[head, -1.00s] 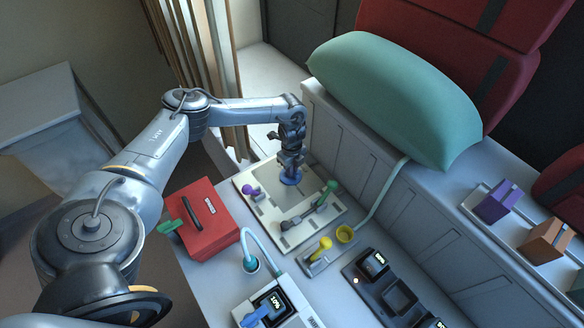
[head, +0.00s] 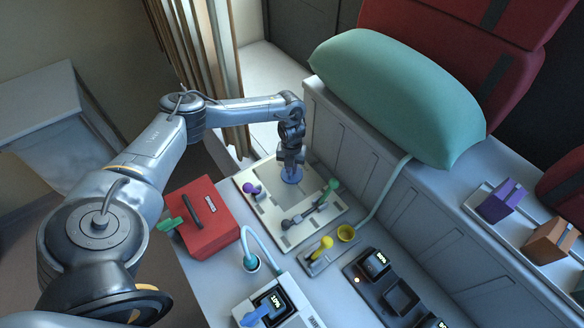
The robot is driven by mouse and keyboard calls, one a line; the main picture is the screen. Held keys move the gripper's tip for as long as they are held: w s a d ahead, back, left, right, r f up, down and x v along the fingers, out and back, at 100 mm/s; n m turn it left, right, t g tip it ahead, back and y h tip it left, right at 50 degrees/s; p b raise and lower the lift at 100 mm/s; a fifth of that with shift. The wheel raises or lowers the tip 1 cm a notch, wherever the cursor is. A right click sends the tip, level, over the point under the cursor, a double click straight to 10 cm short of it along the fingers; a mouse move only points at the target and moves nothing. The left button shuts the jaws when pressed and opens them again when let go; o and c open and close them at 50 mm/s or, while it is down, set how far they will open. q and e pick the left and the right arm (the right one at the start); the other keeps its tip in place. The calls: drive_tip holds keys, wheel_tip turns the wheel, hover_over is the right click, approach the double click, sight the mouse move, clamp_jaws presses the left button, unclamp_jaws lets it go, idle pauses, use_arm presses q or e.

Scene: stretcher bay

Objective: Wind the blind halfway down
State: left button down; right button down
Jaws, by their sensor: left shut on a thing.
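My left gripper (head: 291,171) points down at the far part of a pale control panel (head: 254,198). It is shut on a blue knob (head: 292,177), mostly hidden under the fingers. The panel also carries a purple knob (head: 250,189) on its left and a green-handled lever (head: 326,194) on its right. Tall beige slats or curtain folds (head: 205,65) hang behind my left arm; I cannot tell whether they are the blind. My right gripper is out of view.
A red box (head: 204,222) with a dark handle stands left of the panel. A green pillow (head: 400,105) lies on the stretcher side.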

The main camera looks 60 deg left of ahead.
use_arm(q)
drive_tip(key=m+b, duration=0.1)
drive_tip(key=m, duration=0.3)
drive_tip(key=shift+m, duration=0.3)
drive_tip(key=m+b, duration=0.1)
drive_tip(key=m, duration=0.2)
drive_tip(key=shift+s+a+b, duration=0.1)
drive_tip(key=shift+a+b, duration=0.05)
drive_tip(key=shift+b, duration=0.15)
drive_tip(key=shift+m, duration=0.4)
drive_tip(key=shift+r, duration=0.1)
drive_tip(key=c, duration=1.1)
unclamp_jaws()
drive_tip(key=shift+c, duration=0.2)
wheel_tip(320, 180, up, 5)
drive_tip(key=shift+f, duration=0.2)
wheel_tip(320, 180, up, 6)
drive_tip(key=p, duration=0.3)
